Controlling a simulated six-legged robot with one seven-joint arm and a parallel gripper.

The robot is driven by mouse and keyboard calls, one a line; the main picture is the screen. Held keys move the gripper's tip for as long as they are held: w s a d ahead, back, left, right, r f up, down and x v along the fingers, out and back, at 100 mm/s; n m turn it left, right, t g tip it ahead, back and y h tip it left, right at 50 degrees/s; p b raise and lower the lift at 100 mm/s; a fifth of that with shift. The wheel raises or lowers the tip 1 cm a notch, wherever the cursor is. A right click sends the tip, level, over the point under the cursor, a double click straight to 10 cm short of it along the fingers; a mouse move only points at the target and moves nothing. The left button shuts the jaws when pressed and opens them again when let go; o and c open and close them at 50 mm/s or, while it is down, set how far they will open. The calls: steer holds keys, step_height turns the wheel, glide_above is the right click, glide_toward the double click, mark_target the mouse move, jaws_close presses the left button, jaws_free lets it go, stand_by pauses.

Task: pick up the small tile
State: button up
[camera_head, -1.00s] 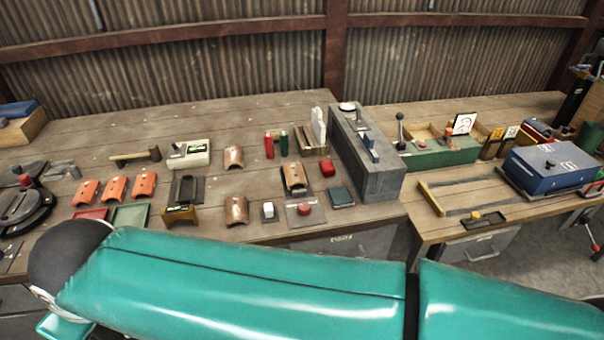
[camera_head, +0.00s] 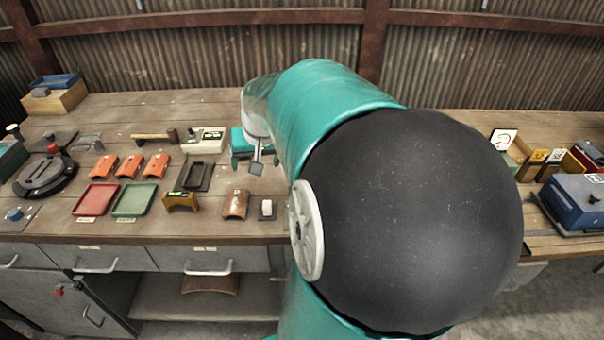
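Several tile-like pieces lie on the wooden bench; I cannot tell which one the task calls the small tile. Three small orange curved tiles lie in a row at the left: the left tile (camera_head: 104,166), the middle tile (camera_head: 130,166) and the right tile (camera_head: 156,166). A brown curved tile (camera_head: 235,204) lies near the front edge. A larger brown curved tile (camera_head: 210,283) shows on the shelf below. My gripper (camera_head: 256,168) points down over the bench, behind the brown tile and apart from it. Its fingers are small and partly hidden, so their opening is unclear.
A red tray (camera_head: 96,199) and a green tray (camera_head: 134,199) lie in front of the orange tiles. My arm hides the bench's right part.

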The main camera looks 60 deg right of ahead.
steer(key=s+d+m+g+h, duration=0.1)
steer(key=s+d+m+g, duration=0.15)
steer(key=s+d, duration=0.6)
steer(key=shift+t, duration=0.35)
steer(key=x, duration=0.3)
steer(key=w+x, duration=0.1)
steer(key=x, duration=0.2)
steer(key=d+x, duration=0.1)
steer(key=x, duration=0.3)
steer(key=shift+w+d+r, duration=0.1)
steer(key=shift+w+r, duration=0.2)
steer(key=shift+d+x, duration=0.2)
steer(key=shift+x, duration=2.45)
steer(key=shift+s, duration=0.15)
steer(key=c, duration=1.1)
steer(key=shift+r, duration=0.1)
